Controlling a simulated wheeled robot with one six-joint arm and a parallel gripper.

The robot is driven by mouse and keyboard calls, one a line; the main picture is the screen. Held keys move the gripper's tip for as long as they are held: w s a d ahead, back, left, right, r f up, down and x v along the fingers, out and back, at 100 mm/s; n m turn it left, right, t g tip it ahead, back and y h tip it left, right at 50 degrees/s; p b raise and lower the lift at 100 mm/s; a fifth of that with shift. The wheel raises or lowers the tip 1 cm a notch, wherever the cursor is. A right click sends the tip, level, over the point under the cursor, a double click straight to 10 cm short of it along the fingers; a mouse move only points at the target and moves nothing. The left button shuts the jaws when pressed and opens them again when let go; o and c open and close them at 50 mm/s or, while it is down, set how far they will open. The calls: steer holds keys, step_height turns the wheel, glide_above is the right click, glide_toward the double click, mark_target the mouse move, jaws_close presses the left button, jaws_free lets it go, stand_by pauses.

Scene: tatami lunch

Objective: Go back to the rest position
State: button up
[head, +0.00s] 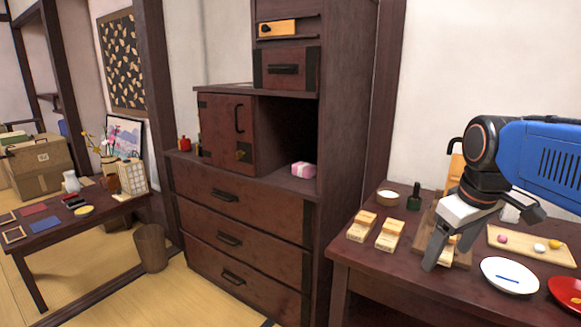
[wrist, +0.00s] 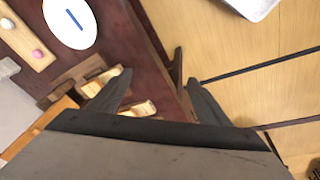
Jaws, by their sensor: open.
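My gripper (wrist: 158,77) is open and empty. In the head view my gripper (head: 438,258) hangs fingers-down over the right-hand dark table (head: 345,258). It covers part of a wooden board (head: 462,258) there. In the wrist view the fingers stand apart over the table's edge, with the floor below on the right. No object is between them.
A white plate (head: 510,287), a red dish (head: 570,291), a sweets tray (head: 500,233), a small bowl (head: 388,199) and a dark green bottle (head: 414,199) share the table. A dark cabinet (head: 240,208) stands left.

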steer(key=s+a+f+m+t, duration=0.1)
steer(key=s+a+f+m, duration=0.2)
steer(key=s+f, duration=0.8)
steer(key=shift+a+f+m+t, duration=0.3)
steer(key=shift+f+m+t, duration=0.1)
steer(key=shift+m, duration=0.2)
